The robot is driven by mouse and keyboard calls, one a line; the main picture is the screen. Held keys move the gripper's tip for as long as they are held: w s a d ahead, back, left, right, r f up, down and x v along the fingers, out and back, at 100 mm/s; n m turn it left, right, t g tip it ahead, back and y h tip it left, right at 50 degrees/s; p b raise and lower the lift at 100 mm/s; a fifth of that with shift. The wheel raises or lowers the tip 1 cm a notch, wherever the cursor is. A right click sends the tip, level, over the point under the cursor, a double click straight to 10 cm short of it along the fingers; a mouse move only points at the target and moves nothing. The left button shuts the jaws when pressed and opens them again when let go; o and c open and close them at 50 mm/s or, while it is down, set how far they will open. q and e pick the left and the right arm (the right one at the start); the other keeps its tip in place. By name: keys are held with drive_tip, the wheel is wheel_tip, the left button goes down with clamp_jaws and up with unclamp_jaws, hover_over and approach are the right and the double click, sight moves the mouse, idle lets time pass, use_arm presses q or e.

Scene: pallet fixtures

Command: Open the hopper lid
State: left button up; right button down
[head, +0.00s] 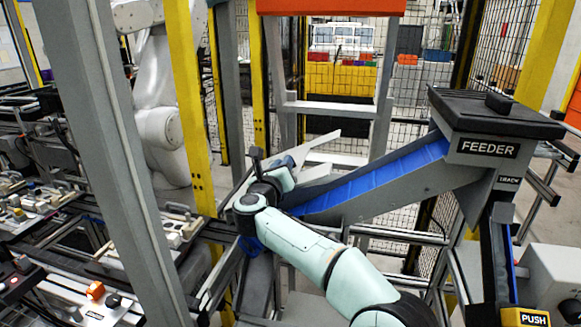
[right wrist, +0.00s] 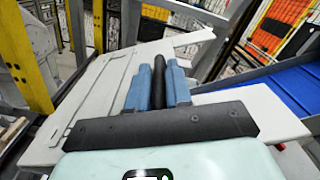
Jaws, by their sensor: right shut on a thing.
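My right arm reaches in from the bottom of the head view, and its gripper (head: 262,168) is at the lower end of the blue conveyor. In the right wrist view its blue fingers (right wrist: 160,88) are shut on a black bar (right wrist: 160,64), which looks like a handle. A light grey panel (right wrist: 95,88) lies beneath and around the fingers. I cannot tell whether it is the hopper lid. The box marked FEEDER (head: 488,148) at the right has a flat black top (head: 460,104) with a small black block on it. My left gripper is not in view.
The blue conveyor (head: 375,181) slopes up from my right gripper to the feeder. A grey post (head: 105,130) and a yellow post (head: 190,100) stand to the left. A yellow PUSH box (head: 525,317) is at the lower right.

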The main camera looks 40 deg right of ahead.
drive_tip(key=shift+w+a+r+n+p, duration=0.15)
drive_tip(key=shift+w+r+n+p, duration=0.1)
drive_tip(key=shift+r, duration=0.2)
drive_tip(key=shift+w+a+r+n+p, duration=0.15)
drive_tip(key=shift+w+r+p, duration=0.1)
drive_tip(key=shift+r, duration=0.2)
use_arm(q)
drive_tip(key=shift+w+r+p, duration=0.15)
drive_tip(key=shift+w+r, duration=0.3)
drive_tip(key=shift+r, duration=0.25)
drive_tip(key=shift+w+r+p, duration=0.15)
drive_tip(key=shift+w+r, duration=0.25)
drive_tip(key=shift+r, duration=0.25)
use_arm(e)
drive_tip(key=shift+w+a+n, duration=0.2)
drive_tip(key=shift+a+n, duration=0.05)
drive_tip(key=shift+n, duration=0.05)
drive_tip(key=c, duration=1.1)
unclamp_jaws()
